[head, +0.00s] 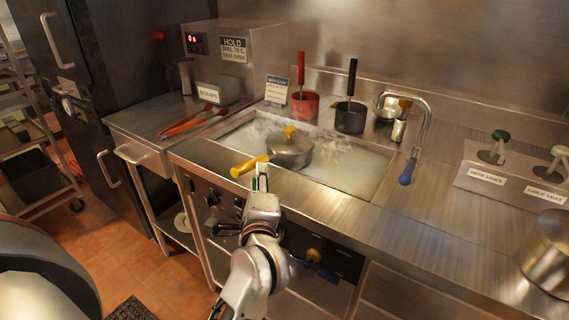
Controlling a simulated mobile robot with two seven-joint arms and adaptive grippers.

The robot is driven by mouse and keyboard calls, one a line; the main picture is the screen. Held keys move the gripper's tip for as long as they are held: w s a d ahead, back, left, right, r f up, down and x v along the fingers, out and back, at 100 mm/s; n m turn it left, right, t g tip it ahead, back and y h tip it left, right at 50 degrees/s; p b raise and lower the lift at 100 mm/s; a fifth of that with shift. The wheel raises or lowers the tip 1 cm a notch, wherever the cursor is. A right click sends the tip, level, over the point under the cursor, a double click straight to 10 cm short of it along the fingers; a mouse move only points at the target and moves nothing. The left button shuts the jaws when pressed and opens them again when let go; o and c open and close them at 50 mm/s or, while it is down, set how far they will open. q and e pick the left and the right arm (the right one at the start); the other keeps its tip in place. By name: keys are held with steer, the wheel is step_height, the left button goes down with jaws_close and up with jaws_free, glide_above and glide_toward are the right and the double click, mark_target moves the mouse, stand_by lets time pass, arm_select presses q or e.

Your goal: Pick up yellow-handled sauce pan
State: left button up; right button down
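The yellow-handled sauce pan (290,153) is a silver pan with a lid and a yellow knob. It sits in the steaming sunken basin (374,190) in the counter. Its yellow handle (246,167) points left and toward me, over the basin's front edge. My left gripper (262,176) comes up from below. Its narrow tips are at the handle, overlapping it or just in front of it in the head view. Whether the fingers touch or enclose the handle cannot be told. My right gripper is not in view.
Red-handled (304,104) and black-handled (350,114) pans stand behind the basin. A tap (422,130) with a blue tip stands at its right. Orange tongs (190,122) lie at left. Sauce pumps (497,148) and a metal pot (548,252) are at right.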

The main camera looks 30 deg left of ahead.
mark_target(258, 158)
arm_select(q)
steer(key=shift+r+x, duration=0.25)
steer(key=shift+x, duration=0.9)
steer(key=p+x, duration=0.1)
steer(key=x, duration=0.4)
steer(key=shift+a, duration=0.2)
steer(key=shift+s, duration=0.1)
jaws_close()
steer(key=shift+r, duration=0.2)
